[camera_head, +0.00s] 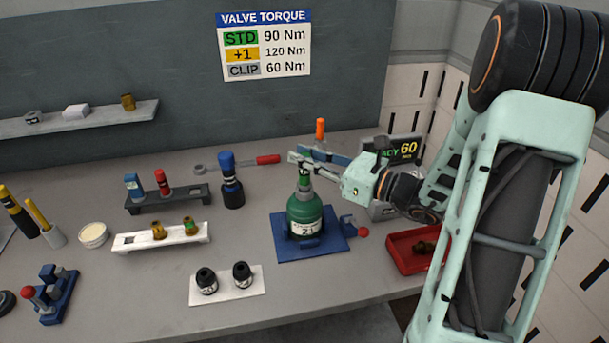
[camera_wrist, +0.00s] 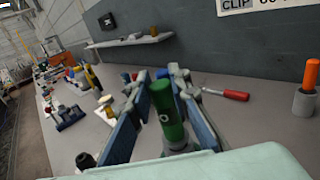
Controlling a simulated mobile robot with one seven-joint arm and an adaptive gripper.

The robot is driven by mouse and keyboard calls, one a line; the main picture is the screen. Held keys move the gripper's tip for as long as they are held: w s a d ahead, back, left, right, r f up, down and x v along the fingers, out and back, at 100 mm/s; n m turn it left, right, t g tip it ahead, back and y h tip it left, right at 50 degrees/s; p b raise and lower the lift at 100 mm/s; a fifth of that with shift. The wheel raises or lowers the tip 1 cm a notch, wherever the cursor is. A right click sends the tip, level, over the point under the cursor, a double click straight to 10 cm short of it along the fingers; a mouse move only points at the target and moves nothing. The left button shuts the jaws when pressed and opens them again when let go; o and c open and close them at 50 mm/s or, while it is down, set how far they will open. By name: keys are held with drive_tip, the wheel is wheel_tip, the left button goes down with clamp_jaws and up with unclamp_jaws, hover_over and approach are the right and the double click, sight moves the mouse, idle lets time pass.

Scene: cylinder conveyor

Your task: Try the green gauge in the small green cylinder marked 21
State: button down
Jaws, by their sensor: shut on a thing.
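The small green cylinder (camera_head: 304,214) stands upright in a blue cradle (camera_head: 274,246); its label is only partly legible, with a "2" showing. My gripper (camera_head: 302,160) is at the cylinder's top. It is shut on the green gauge, whose green handle (camera_wrist: 163,100) stands between the blue-padded fingers in the wrist view. In the head view the gauge (camera_head: 304,178) is upright over the cylinder's neck, partly covered by the fingers. I cannot tell whether its lower end is inside the neck or just above it.
A dark rack (camera_head: 168,199) holds blue and red gauges. A white rack (camera_head: 160,239) holds brass valves. Black caps sit on a white plate (camera_head: 228,287). A red tray (camera_head: 408,259) is at right. A red-handled tool (camera_head: 268,160) and orange-handled tool (camera_head: 320,128) are behind.

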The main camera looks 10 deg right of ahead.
drive_tip(key=shift+r+p, duration=2.45)
drive_tip(key=shift+r, duration=0.8)
drive_tip(key=shift+f, duration=0.1)
